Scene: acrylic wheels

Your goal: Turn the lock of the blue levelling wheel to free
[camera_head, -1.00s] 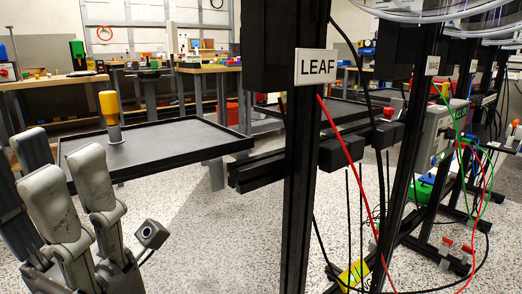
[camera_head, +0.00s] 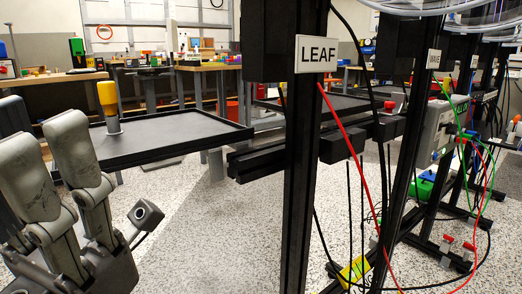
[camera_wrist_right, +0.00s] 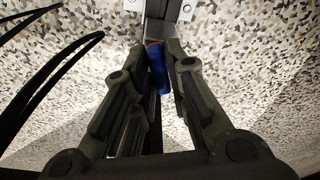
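In the right wrist view, a small blue part (camera_wrist_right: 157,72) sits below a grey metal piece, with a thin orange edge at its top. I cannot tell whether it is the levelling wheel or its lock. The fingers of my right gripper (camera_wrist_right: 160,85) lie on both sides of it; whether they touch it is unclear. The right gripper is hidden in the head view. My left gripper (camera_head: 52,150) is at the left of the head view, its fingers apart with nothing between them. No blue wheel can be clearly made out in the head view.
A black post with a LEAF sign (camera_head: 316,54) stands in the centre. A black-topped table (camera_head: 170,138) with a yellow-topped peg (camera_head: 107,98) is at the left. Cables hang around the posts. A yellow level-like block (camera_head: 354,272) is low by the post. Speckled floor is open between.

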